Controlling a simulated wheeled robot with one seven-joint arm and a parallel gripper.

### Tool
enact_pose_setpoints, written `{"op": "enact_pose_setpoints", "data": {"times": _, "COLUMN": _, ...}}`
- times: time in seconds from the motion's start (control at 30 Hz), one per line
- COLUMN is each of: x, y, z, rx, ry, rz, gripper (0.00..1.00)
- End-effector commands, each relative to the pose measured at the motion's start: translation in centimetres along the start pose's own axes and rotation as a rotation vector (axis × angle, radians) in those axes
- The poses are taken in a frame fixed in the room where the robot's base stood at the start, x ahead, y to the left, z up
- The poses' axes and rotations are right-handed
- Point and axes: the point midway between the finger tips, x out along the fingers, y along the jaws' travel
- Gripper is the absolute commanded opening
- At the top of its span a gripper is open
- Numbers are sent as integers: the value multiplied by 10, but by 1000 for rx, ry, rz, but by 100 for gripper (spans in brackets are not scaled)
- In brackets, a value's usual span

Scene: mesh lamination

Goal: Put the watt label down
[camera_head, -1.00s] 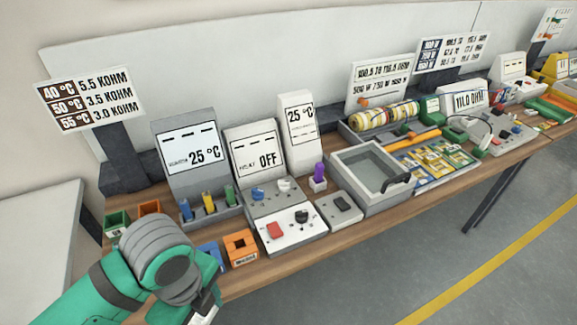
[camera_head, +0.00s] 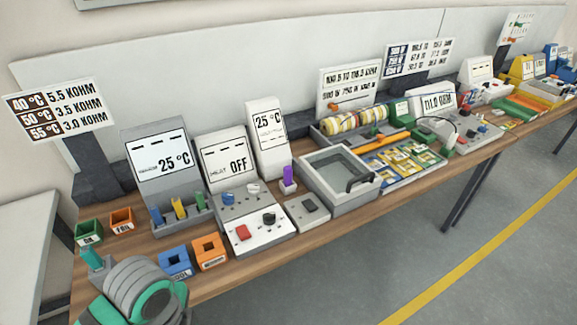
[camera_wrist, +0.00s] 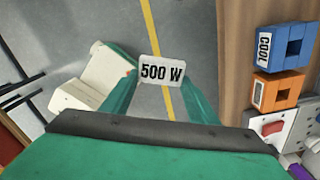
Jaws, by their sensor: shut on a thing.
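The watt label (camera_wrist: 162,73), a small white plate reading "500 W", is between my gripper's (camera_wrist: 160,84) two green fingers in the wrist view. The fingers are shut on it. Grey floor with a yellow line shows behind it, so it is held in the air beside the bench. In the head view my arm's wrist is at the lower left, in front of the bench edge; the fingertips and label cannot be made out there.
On the bench (camera_head: 238,268), a blue block (camera_head: 175,262) and an orange block (camera_head: 209,251) stand near the front edge. Green (camera_head: 89,232) and orange (camera_head: 121,219) bins stand behind my arm. A heater panel (camera_head: 255,232), a glass-topped tray (camera_head: 338,178) and a card mat (camera_head: 408,160) lie further right.

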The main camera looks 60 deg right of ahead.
Motion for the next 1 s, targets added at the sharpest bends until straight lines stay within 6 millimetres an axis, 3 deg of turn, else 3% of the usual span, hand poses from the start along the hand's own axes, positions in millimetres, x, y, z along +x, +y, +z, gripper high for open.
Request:
{"op": "enact_pose_setpoints", "data": {"times": 0.17, "x": 41, "y": -3, "z": 19, "rx": -318, "ry": 8, "rz": 3, "gripper": 29}}
{"op": "enact_pose_setpoints", "data": {"times": 0.4, "x": 125, "y": -10, "z": 59, "rx": -981, "ry": 9, "rz": 6, "gripper": 29}}
{"op": "enact_pose_setpoints", "data": {"times": 0.7, "x": 218, "y": -19, "z": 104, "rx": -1733, "ry": 7, "rz": 9, "gripper": 29}}
{"op": "enact_pose_setpoints", "data": {"times": 1.0, "x": 289, "y": -26, "z": 140, "rx": -2308, "ry": 4, "rz": 9, "gripper": 29}}
